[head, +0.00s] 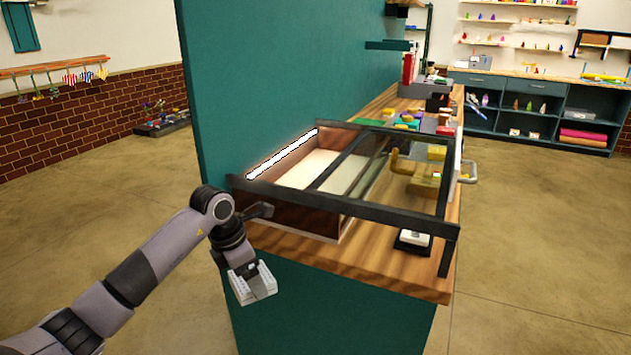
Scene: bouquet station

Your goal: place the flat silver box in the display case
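The display case (343,211) stands on the wooden counter. It has a dark frame, a glassy top, brown inner walls, a pale floor and a bright light strip along its left side. My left gripper (253,284) hangs in front of the counter's near left corner, below and left of the case, pointing down. Pale ribbed parts show at its tip. My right gripper is not in view.
A tall teal panel (270,75) rises behind the case on the left. A small black-and-white device (413,240) sits on the wooden counter (390,267) at the near right. A grey box (473,62) lies on the far dark cabinet (520,88). The floor on both sides is open.

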